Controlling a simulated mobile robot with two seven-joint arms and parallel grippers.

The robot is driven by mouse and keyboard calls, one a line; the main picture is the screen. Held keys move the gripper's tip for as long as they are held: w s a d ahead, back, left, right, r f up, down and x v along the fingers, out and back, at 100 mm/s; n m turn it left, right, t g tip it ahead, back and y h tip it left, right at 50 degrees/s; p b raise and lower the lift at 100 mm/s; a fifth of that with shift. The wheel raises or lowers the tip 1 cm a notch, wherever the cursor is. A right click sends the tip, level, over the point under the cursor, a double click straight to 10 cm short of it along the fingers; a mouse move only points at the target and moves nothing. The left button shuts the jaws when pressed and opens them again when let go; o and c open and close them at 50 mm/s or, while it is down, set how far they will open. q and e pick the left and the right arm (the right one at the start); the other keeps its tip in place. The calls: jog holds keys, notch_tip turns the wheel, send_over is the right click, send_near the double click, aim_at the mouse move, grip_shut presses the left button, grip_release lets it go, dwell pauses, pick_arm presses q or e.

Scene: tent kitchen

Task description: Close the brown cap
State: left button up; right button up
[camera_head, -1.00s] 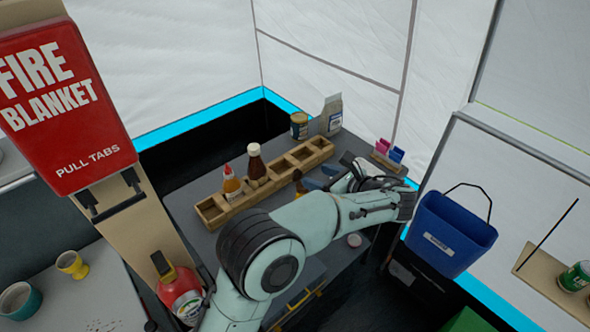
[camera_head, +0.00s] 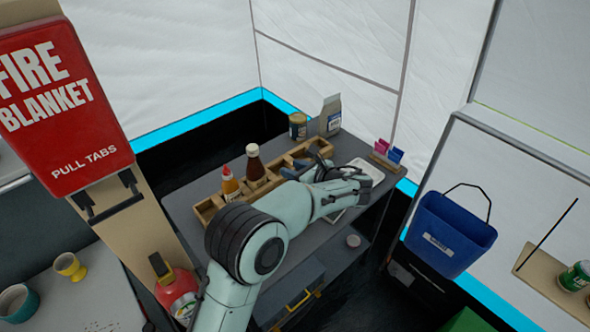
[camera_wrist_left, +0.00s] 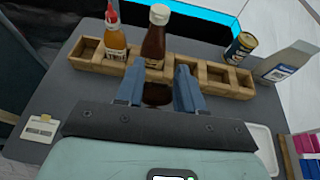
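A dark brown piece (camera_wrist_left: 157,94), perhaps the brown cap, shows between my left gripper's fingers in the left wrist view. Its full shape is hidden, and I cannot tell if the fingers touch it. My left gripper (camera_wrist_left: 158,88) has its two blue fingers spread apart, pointing at the wooden rack. In the head view the left gripper (camera_head: 308,172) is over the right part of the rack, and the arm hides what is below. A dark brown bottle with a white cap (camera_head: 254,163) stands upright in the rack (camera_head: 208,209). My right gripper is out of view.
An orange bottle with a red tip (camera_head: 231,186) stands left of the brown bottle. A jar (camera_head: 298,126) and a grey-white bag (camera_head: 331,115) stand behind the rack. A white tray (camera_head: 368,171) lies at right. A blue bucket (camera_head: 448,235) hangs beyond the counter's right edge.

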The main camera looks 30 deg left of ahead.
pick_arm(q)
jog(key=c, duration=0.4)
jog(key=shift+d+f, duration=0.1)
jog(key=y, duration=0.1)
jog(key=d+y, duration=0.1)
jog(key=t+y, duration=0.1)
jog(key=shift+s+d+f+y, duration=0.1)
jog(key=shift+s+d+y, duration=0.15)
jog(key=shift+y, duration=0.15)
jog(key=shift+s+d+f+t+y, duration=0.1)
jog(key=shift+d+t+y, duration=0.15)
jog(key=shift+y, duration=0.5)
jog(key=shift+s+d+f+t+y, duration=0.1)
jog(key=shift+d+t+y, duration=0.1)
jog(key=shift+y, duration=0.55)
jog(key=o, duration=0.8)
jog(key=shift+o, duration=1.2)
jog(key=shift+w, duration=0.1)
jog(key=shift+r, duration=0.1)
